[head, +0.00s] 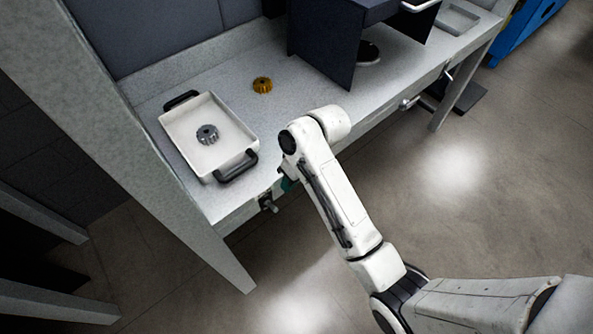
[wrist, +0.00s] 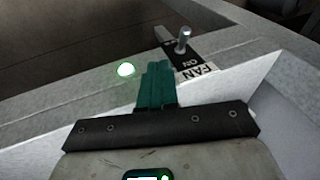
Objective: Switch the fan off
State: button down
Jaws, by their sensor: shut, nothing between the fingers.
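The fan switch (wrist: 183,40) is a small metal toggle lever on a dark plate, seen in the wrist view. A label (wrist: 196,71) reading FAN, with ON beside it, appears upside down next to the plate. A round lamp (wrist: 126,69) glows green to the left of the switch. My gripper (wrist: 158,66) has teal fingers pressed together with nothing between them. Its tips lie just short of the switch plate, between lamp and lever; I cannot tell whether they touch. In the head view my gripper (head: 287,184) is mostly hidden behind my wrist, by the bench front.
A white tray (head: 185,143) with black handles holds a grey gear (head: 207,134) on the bench (head: 280,120). A yellow gear (head: 262,85) lies behind it. A dark cabinet (head: 325,45) stands right. A dark fitting (head: 268,203) juts from the bench front. The floor in front is clear.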

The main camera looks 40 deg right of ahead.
aim_at(272, 206)
jog(key=a+f, duration=0.2)
jog(key=a, duration=0.1)
jog(key=shift+s+a+f+p, duration=0.2)
jog(key=shift+s+a+p, duration=0.05)
jog(key=shift+s+p, duration=0.15)
jog(key=shift+s+f+t, duration=0.4)
jog(key=shift+s+t, duration=0.1)
jog(key=shift+t, duration=0.4)
jog(key=f+t+b, duration=0.1)
jog(key=t+b, duration=0.1)
jog(key=s+f+n+t+b, duration=0.1)
jog(key=t+b, duration=0.2)
jog(key=b, duration=0.1)
jog(key=shift+s+f+t, duration=0.3)
jog(key=shift+f+t, duration=0.1)
jog(key=shift+r, duration=0.1)
jog(key=shift+r+y+p, duration=0.3)
jog(key=shift+r+p, duration=0.4)
jog(key=shift+p, duration=0.05)
